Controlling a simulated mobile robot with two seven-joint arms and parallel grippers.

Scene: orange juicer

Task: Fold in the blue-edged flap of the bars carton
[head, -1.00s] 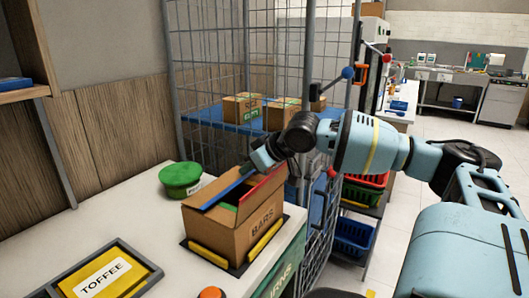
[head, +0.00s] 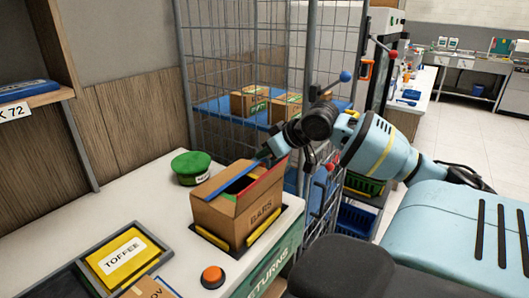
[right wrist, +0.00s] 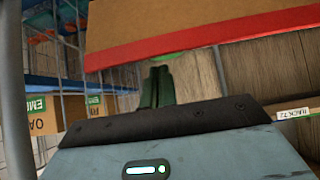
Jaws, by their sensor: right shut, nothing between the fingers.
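The bars carton (head: 222,217) stands open on the white counter. Its blue-edged flap (head: 239,184) shows as a blue strip along the top opening; how far it leans is hard to tell. A red-edged flap (head: 263,183) stands up on the right side; its red edge (right wrist: 205,45) crosses close in the right wrist view. My right gripper (head: 264,154) is at the carton's far top corner, partly hidden by the flaps. In the right wrist view its fingers (right wrist: 157,88) are together and empty, near the red edge. My left gripper is not in view.
A green round tub (head: 190,166) stands just behind the carton. A toffee box (head: 118,262) lies in a tray at front left, and an orange button (head: 212,277) is in front. A wire cage (head: 235,60) with cartons rises behind.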

